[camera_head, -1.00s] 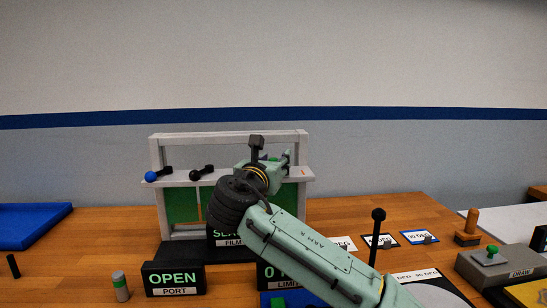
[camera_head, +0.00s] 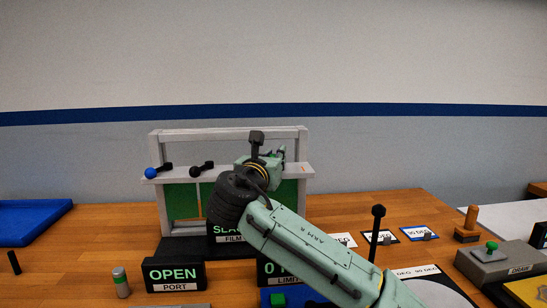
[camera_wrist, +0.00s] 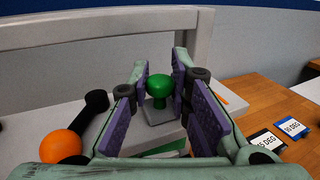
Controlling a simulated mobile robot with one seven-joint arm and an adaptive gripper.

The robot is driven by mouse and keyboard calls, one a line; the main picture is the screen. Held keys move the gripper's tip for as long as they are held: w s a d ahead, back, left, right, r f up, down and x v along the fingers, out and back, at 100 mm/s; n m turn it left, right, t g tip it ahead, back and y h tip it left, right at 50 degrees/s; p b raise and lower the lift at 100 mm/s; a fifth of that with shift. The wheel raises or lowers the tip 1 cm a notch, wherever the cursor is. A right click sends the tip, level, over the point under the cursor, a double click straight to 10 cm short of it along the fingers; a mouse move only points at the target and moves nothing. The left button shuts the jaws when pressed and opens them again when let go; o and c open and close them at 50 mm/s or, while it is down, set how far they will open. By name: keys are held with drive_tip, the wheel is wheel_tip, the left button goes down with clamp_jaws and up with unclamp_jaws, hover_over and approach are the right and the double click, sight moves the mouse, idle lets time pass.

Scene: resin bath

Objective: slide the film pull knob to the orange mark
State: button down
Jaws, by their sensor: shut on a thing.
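The film pull knob is a green knob (camera_wrist: 159,86) on a small grey block, standing on the white ledge in the wrist view. My gripper (camera_wrist: 164,82) has its purple-padded fingers on either side of the knob and is shut on it. In the head view my gripper (camera_head: 276,156) is at the right end of the white frame's ledge (camera_head: 225,174), and it hides the knob. The orange mark (camera_wrist: 222,98) is a thin line on the ledge, right of the knob in the wrist view.
A lever with an orange ball (camera_wrist: 60,146) is left of my gripper. Levers with a blue ball (camera_head: 151,173) and a black ball (camera_head: 195,171) stand farther left on the frame. An OPEN sign (camera_head: 174,274) and a tall black-knobbed lever (camera_head: 377,228) stand in front.

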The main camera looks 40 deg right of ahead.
sight(303, 169)
drive_tip(key=shift+d, duration=0.1)
idle(0.3)
drive_tip(key=s+d, duration=0.1)
drive_tip(key=d, duration=0.1)
drive_tip(key=s+d, duration=0.1)
drive_tip(key=d, duration=0.1)
drive_tip(key=s+d, duration=0.1)
drive_tip(key=d, duration=0.1)
drive_tip(key=shift+s, duration=0.4)
drive_tip(key=c, duration=1.5)
unclamp_jaws()
drive_tip(key=shift+a, duration=0.1)
drive_tip(key=v, duration=1.2)
